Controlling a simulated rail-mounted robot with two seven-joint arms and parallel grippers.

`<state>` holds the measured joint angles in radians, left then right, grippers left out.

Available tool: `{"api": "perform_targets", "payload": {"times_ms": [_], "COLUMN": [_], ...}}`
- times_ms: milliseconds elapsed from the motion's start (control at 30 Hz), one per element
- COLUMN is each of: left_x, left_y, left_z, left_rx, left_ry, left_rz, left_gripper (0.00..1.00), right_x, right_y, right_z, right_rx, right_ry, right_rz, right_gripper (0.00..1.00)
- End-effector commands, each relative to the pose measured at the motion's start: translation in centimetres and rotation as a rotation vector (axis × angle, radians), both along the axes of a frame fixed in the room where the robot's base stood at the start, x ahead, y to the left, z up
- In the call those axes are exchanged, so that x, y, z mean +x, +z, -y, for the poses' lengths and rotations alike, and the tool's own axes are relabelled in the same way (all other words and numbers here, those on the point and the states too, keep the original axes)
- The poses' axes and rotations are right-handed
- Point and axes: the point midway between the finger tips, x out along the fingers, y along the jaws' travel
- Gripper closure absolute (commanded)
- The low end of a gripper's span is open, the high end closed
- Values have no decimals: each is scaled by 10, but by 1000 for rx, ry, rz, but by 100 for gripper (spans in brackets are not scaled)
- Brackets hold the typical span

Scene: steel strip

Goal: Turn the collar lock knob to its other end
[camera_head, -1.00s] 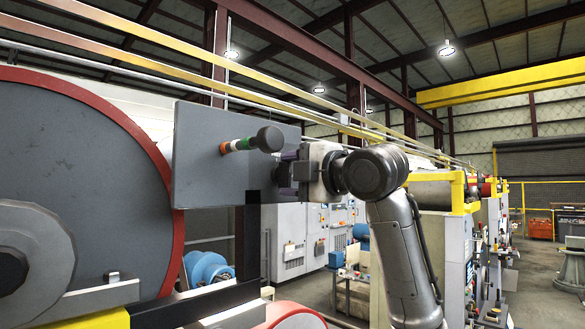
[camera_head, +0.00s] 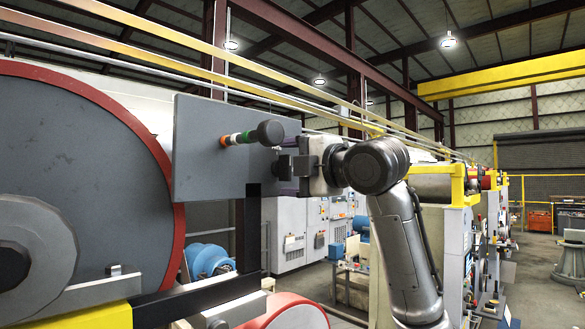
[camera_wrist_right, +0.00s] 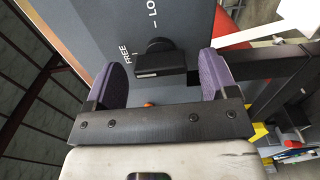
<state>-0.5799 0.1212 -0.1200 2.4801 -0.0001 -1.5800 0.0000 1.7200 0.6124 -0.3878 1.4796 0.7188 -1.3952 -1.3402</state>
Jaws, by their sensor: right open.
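A grey panel (camera_head: 215,165) stands beside the large reel. In the right wrist view the same panel (camera_wrist_right: 90,25) carries the printed words FREE and, partly cut off, LO. A black knob (camera_wrist_right: 158,62) with a bar-shaped grip sticks out from it beside the word FREE. My right gripper (camera_wrist_right: 165,75) is open, with one purple finger on each side of the knob and visible gaps between. In the head view my right gripper (camera_head: 287,168) is at the panel's right edge and partly covers the knob area. My left gripper is not in view.
A dark ball-ended lever (camera_head: 270,132) with green, white and orange bands sticks out from the panel just left of my right gripper. The red-rimmed reel (camera_head: 80,170) fills the left. A black bracket (camera_head: 245,235) stands below the panel.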

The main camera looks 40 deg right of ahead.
Motion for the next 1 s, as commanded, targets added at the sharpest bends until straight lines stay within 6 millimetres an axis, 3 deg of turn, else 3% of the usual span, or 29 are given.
{"api": "perform_targets", "payload": {"times_ms": [233, 367, 800, 1000], "left_x": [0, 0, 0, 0], "left_y": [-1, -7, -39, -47], "left_z": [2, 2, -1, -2], "left_rx": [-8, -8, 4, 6], "left_ry": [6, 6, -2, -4], "left_rz": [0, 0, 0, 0], "left_gripper": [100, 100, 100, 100], "right_x": [-1, -12, -95, -122], "right_y": [-1, -2, -2, -2], "right_z": [1, 2, 10, 11], "right_rx": [1, 0, 0, 0], "right_ry": [-2, -2, -3, -2], "right_rz": [0, 2, 3, 1], "right_gripper": [21, 21, 21, 21]}}
